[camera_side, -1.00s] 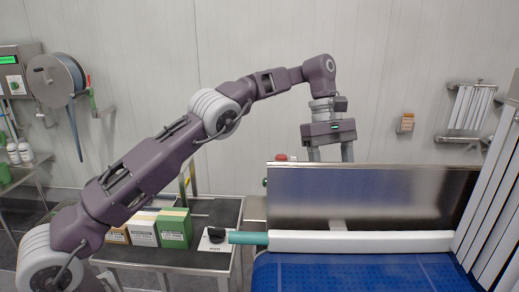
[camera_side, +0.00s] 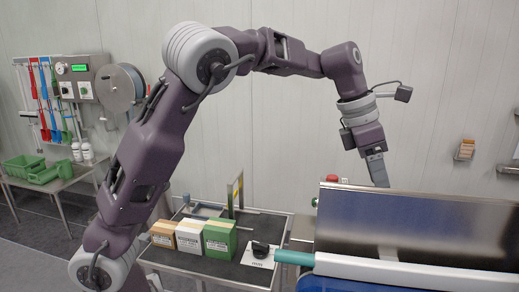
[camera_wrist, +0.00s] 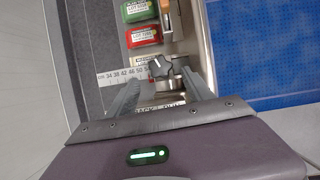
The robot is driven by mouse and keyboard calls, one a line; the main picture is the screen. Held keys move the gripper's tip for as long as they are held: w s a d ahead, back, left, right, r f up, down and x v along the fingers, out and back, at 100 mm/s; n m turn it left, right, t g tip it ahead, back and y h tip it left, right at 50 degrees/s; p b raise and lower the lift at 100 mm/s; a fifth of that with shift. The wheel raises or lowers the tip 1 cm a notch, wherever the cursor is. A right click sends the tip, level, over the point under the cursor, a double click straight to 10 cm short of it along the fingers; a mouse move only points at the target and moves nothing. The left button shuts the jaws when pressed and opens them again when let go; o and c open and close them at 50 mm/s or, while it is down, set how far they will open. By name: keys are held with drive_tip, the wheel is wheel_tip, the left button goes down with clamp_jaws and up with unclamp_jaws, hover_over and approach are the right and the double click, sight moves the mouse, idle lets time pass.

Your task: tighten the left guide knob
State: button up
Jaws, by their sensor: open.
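In the wrist view a dark lobed knob (camera_wrist: 160,67) sits beside a white numbered scale (camera_wrist: 122,77), near its high-number end. My gripper (camera_wrist: 162,76) is open, with one finger on each side of the knob in the picture. I cannot tell whether the fingers are level with the knob or above it, and no contact shows. In the side view my gripper (camera_side: 380,184) points down behind the top edge of a metal panel (camera_side: 400,222). The guide knob is not visible in the side view.
A blue conveyor belt (camera_wrist: 262,60) lies right of the knob. Green (camera_wrist: 137,10) and red (camera_wrist: 142,36) labelled pieces lie beyond it. In the side view a cart holds boxes (camera_side: 219,238) and a black knob-like piece (camera_side: 260,249) on a white card.

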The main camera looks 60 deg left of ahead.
wheel_tip(320, 180, up, 6)
drive_tip(key=s, duration=0.1)
drive_tip(key=s+a+r+m, duration=0.1)
drive_tip(key=s+a+m, duration=0.2)
drive_tip(key=s+m, duration=0.6)
drive_tip(key=s+a+r+m+t, duration=0.1)
drive_tip(key=s+a+r+m, duration=0.1)
drive_tip(key=s+m, duration=0.7)
drive_tip(key=s+a, duration=0.1)
drive_tip(key=s, duration=0.3)
drive_tip(key=shift+s, duration=0.25)
drive_tip(key=shift+a, duration=0.1)
